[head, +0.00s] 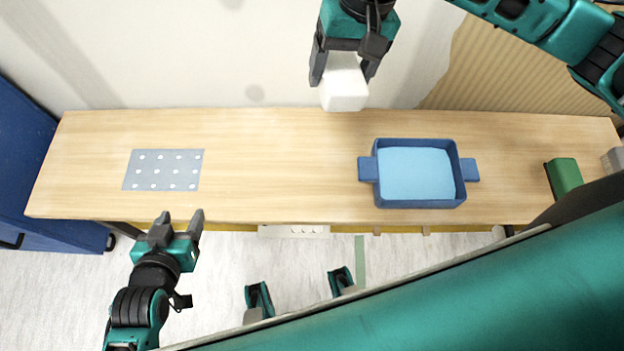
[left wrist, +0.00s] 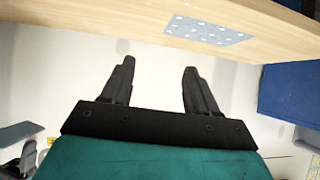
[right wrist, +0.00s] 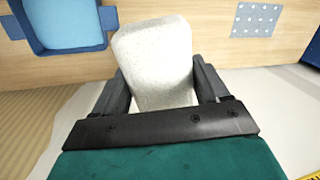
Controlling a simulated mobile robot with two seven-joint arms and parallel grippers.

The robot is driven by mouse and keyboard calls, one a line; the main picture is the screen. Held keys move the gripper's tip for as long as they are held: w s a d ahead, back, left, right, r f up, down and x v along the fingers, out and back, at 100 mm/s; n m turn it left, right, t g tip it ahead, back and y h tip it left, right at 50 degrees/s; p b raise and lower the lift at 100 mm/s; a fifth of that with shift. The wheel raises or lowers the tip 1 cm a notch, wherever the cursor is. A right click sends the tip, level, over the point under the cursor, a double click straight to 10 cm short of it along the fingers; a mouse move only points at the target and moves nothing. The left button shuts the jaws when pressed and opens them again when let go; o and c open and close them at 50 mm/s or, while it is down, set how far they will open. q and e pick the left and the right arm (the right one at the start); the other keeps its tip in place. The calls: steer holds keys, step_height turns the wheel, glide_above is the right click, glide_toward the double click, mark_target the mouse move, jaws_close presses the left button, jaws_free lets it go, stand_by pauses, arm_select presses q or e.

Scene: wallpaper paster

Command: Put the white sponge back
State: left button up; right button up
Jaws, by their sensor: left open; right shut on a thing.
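The white sponge (head: 344,88) is held between the fingers of my right gripper (head: 342,74), above the back edge of the table, near the wall. In the right wrist view the sponge (right wrist: 155,62) fills the space between both fingers. My left gripper (head: 178,225) is open and empty, in front of the table's front edge at the left. In the left wrist view its two fingers (left wrist: 158,88) stand apart with nothing between them.
A blue tray (head: 377,190) with light blue inside stands on the wooden table (head: 280,170), right of centre. A grey dotted sheet (head: 163,182) lies at the left. A green block (head: 565,175) and a grey block (head: 614,160) are at the right end. The table's middle is clear.

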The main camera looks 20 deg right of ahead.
arm_select(q)
steer(key=b, duration=0.1)
steer(key=w+d+f+b, duration=0.1)
steer(key=shift+w+f+h+b, duration=0.1)
steer(key=shift+w+h+b, duration=0.2)
arm_select(e)
steer(key=s+a+f+m+h, duration=0.2)
steer(key=a+f, duration=0.3)
steer(key=f, duration=0.3)
steer(key=shift+s+f, duration=0.35)
steer(key=shift+s, duration=0.05)
step_height(320, 180, down, 16)
steer(key=shift+r+b, duration=0.1)
steer(key=shift+b, duration=0.85)
step_height(320, 180, down, 3)
steer(key=shift+f+b, duration=0.1)
steer(key=shift+b, duration=0.3)
steer(key=shift+f, duration=0.3)
arm_select(q)
steer(key=shift+w+d+f, duration=0.35)
steer(key=shift+d+f, duration=0.1)
steer(key=shift+d, duration=0.05)
